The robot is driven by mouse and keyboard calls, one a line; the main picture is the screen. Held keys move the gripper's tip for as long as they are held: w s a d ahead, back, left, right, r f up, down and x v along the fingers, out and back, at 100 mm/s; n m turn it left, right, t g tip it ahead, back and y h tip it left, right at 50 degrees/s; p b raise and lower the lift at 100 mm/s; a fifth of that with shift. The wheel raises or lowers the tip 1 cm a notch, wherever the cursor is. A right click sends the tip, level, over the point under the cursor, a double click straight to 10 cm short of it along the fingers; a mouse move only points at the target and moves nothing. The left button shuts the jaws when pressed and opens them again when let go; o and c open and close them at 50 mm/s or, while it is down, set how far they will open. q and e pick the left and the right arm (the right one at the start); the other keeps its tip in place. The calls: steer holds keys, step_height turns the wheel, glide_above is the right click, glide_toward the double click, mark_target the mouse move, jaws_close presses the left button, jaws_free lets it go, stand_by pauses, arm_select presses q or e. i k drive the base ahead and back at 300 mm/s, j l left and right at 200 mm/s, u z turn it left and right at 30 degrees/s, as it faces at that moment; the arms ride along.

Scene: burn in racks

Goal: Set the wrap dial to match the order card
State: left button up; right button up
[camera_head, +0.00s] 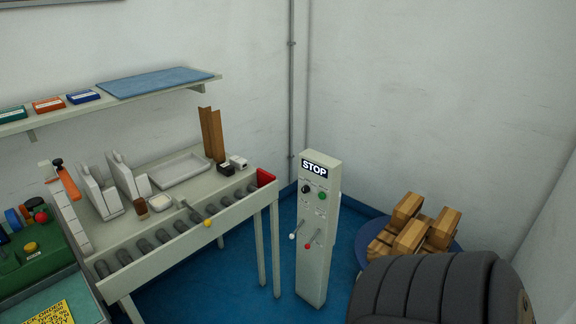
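A grey control pedestal (316,225) with a STOP sign stands right of the roller bench. It carries a black round knob (306,189), a green button (322,196), a white-tipped lever (293,236) and a red-tipped lever (308,245). I cannot tell whether the black knob is the wrap dial; its labels are too small to read. A yellow card (48,315) with dark print lies at the bottom left, cut by the frame edge. Its text is not clearly legible, and I cannot tell whether it is the order card. Neither gripper is in view.
A green machine (35,255) with coloured knobs stands at left. Wooden blocks (410,230) are piled behind a dark ribbed rounded shape (430,290) at lower right. Blue floor shows around the pedestal.

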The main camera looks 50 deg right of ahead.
mark_target(305, 189)
steer(key=z, duration=1.95)
